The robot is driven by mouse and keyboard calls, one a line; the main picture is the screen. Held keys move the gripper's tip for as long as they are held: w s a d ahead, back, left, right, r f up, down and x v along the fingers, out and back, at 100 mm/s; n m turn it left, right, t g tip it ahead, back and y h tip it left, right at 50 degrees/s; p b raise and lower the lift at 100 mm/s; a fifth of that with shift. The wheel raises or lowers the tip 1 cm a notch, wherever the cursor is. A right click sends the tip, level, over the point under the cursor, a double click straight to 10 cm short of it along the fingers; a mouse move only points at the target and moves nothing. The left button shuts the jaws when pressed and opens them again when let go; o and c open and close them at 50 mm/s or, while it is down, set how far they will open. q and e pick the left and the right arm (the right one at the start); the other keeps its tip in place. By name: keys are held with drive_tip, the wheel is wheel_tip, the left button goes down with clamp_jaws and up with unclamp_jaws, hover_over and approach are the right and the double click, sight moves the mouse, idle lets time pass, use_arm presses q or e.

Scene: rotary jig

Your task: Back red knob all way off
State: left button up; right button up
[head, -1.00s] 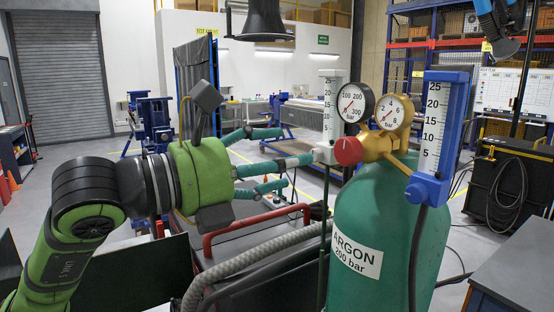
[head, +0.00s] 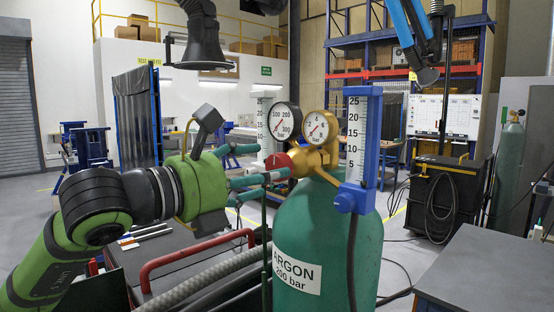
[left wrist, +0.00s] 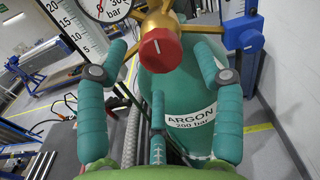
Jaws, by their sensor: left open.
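The red knob (head: 278,163) sits on the brass regulator (head: 318,160) on top of the green argon cylinder (head: 310,230). My left gripper (head: 264,170) is open, its teal fingers reaching the knob from the left and partly overlapping it in the head view. In the left wrist view the red knob (left wrist: 160,47) lies between and just beyond the spread fingers (left wrist: 160,62), with a visible gap on both sides. Contact is not visible. My right gripper is in neither view.
Two round gauges (head: 285,121) and a blue-framed flow tube (head: 361,150) stand close by the knob. A red handle rail (head: 190,252) and a grey corrugated hose (head: 205,275) run below my left arm. A grey bench (head: 480,265) stands at right.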

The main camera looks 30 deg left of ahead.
sight(280, 167)
use_arm(q)
drive_tip(key=p+x, duration=0.1)
drive_tip(key=x, duration=0.1)
drive_tip(key=shift+w+d, duration=0.25)
drive_tip(key=shift+w, duration=0.1)
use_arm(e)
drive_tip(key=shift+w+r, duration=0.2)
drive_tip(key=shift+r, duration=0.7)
use_arm(q)
drive_tip(key=c, duration=1.1)
drive_tip(key=shift+d+f+n+b, duration=0.1)
drive_tip(key=shift+f+n+b, duration=0.15)
drive_tip(key=shift+n+b, duration=0.4)
drive_tip(key=shift+c, duration=0.2)
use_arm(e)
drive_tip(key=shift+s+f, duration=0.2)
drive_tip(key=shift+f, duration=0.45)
use_arm(q)
drive_tip(key=o, duration=1.1)
drive_tip(key=shift+o, duration=0.2)
drive_tip(key=shift+r, duration=0.1)
